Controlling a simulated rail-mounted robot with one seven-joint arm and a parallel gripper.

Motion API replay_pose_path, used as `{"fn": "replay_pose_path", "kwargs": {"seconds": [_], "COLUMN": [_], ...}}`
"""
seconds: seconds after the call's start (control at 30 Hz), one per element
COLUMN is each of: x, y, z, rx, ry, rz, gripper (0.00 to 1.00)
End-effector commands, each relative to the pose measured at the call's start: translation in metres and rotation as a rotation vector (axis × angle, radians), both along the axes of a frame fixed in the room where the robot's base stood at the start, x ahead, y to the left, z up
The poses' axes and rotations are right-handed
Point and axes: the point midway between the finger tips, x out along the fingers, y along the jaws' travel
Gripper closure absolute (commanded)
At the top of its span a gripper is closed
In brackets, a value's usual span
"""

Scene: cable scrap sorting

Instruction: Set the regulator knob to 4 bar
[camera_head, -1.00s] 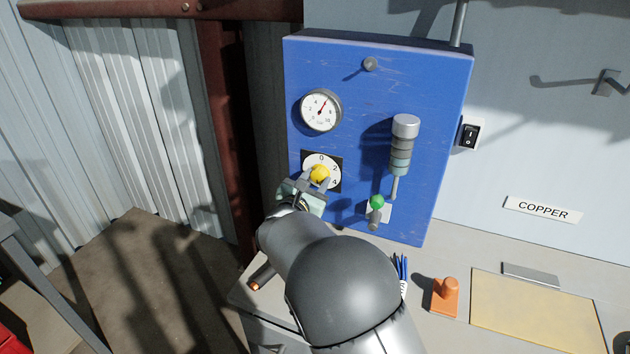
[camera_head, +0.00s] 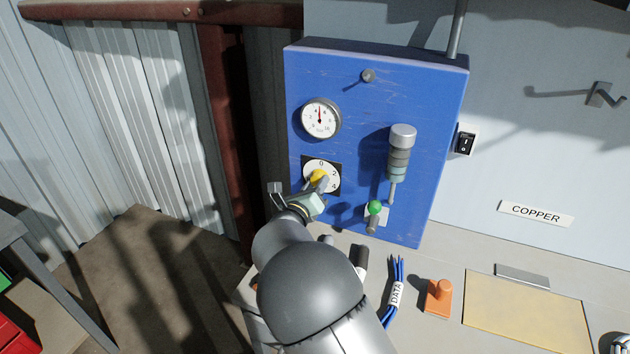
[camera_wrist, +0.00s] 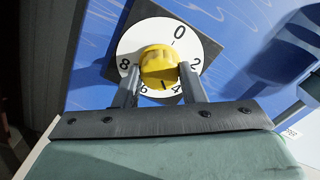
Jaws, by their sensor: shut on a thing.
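The yellow regulator knob (camera_head: 318,176) sits on a white dial on the blue panel (camera_head: 352,85). It also shows in the wrist view (camera_wrist: 158,66), where the dial numbers 0, 2, 4, 6 and 8 stand around it. My gripper (camera_head: 319,182) is shut on the knob, with one finger on each side of it in the wrist view (camera_wrist: 158,78). My fingers cover part of the dial's lower half. I cannot clearly tell which number the knob points to. The gauge (camera_head: 320,118) above has a red needle pointing nearly straight up, around 4 to 6.
To the right of the knob are a grey cylindrical unit (camera_head: 399,152) and a green-topped valve (camera_head: 374,208). Blue cables tagged DATA (camera_head: 394,298), an orange object (camera_head: 438,295) and a yellowish pad (camera_head: 525,310) lie on the bench.

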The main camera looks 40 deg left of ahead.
Motion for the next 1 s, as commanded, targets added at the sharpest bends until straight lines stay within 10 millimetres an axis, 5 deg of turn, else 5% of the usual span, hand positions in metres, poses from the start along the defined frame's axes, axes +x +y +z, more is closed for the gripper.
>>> {"fn": "replay_pose_path", "kwargs": {"seconds": [0.9, 0.93, 1.0], "x": [-0.0007, -0.0007, -0.0007], "y": [0.0003, 0.0003, 0.0002], "z": [-0.0006, -0.0006, -0.0005], "rx": [-0.179, -0.179, -0.179], "ry": [-0.043, -0.043, -0.043], "rz": [0.000, 0.000, 0.000], "gripper": [0.86, 0.60, 0.41]}}
